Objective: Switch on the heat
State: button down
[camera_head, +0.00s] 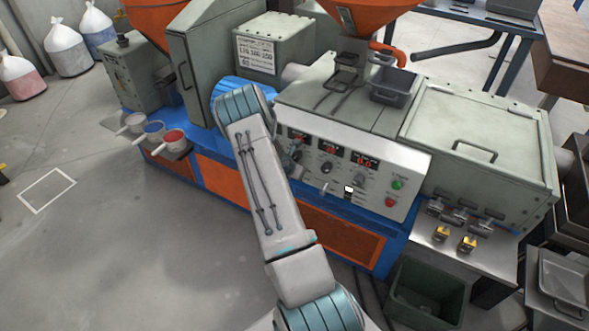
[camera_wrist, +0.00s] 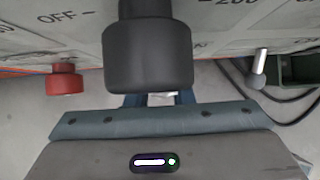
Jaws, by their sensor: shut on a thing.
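The control panel (camera_head: 375,176) is a pale sloped face with red number displays, knobs and buttons. In the wrist view, a large black knob (camera_wrist: 148,50) stands on the panel. "OFF" is printed to its left and "200" to its right. My gripper (camera_wrist: 160,99) is shut on this knob, with its blue-grey fingers partly hidden behind it. In the head view, my gripper (camera_head: 291,158) is at the left end of the panel, and my arm hides much of that end. The knob's pointer is not visible.
A red button (camera_wrist: 65,79) is left of the knob, and a metal toggle lever (camera_wrist: 258,68) is to its right. Other black knobs (camera_head: 326,168), a green button (camera_head: 397,184) and a red button (camera_head: 389,202) sit further right. A dark green bin (camera_head: 425,290) stands on the floor.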

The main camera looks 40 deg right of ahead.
jog(key=shift+p, duration=0.3)
dwell(0.4)
jog(key=c, duration=1.3)
grip_release()
jog(key=shift+r, duration=0.1)
jog(key=p+v, duration=0.1)
jog(key=v, duration=1.2)
jog(key=shift+a+r, duration=0.1)
jog(key=shift+r, duration=0.25)
